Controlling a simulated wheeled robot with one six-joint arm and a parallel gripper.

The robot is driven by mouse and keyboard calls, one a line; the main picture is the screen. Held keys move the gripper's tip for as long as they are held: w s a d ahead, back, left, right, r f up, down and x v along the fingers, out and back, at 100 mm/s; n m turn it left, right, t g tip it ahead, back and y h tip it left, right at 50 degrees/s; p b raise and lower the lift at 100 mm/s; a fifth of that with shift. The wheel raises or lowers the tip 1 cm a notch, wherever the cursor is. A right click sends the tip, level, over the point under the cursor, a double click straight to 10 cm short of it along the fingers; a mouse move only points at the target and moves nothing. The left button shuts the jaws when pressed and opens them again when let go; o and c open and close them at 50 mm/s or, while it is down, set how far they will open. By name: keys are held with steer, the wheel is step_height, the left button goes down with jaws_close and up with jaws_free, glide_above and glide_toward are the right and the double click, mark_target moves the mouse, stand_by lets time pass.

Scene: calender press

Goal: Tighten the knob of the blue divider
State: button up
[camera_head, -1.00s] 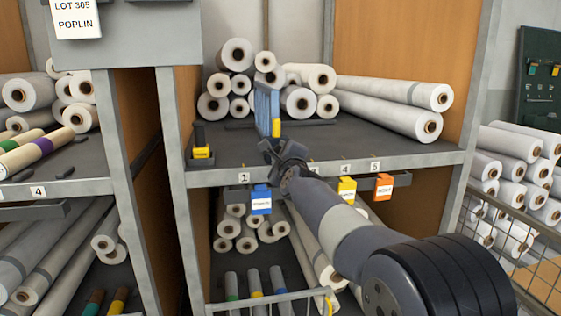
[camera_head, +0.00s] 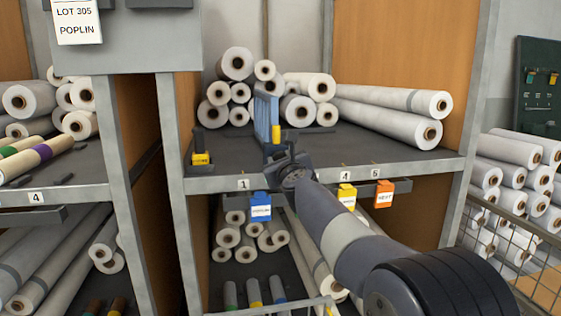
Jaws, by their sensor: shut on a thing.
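The blue divider (camera_head: 264,112) stands upright on the middle shelf, in front of the stacked white rolls. A yellow piece (camera_head: 276,134) shows at its lower front edge. My gripper (camera_head: 277,152) is at the foot of the divider, just above the shelf's front edge. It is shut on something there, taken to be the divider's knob.
White rolls (camera_head: 390,119) lie to the right on the shelf. Blue (camera_head: 260,207), yellow (camera_head: 346,196) and orange (camera_head: 384,194) tags hang at the front edge. The shelf floor right of my gripper is clear.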

steer(key=shift+m, duration=0.3)
steer(key=o, duration=1)
steer(key=shift+c, duration=0.2)
steer(key=b+v, duration=0.2)
steer(key=v, duration=0.8)
steer(key=shift+s+b, duration=0.35)
steer(key=shift+b, duration=0.05)
steer(key=shift+w+d, duration=0.1)
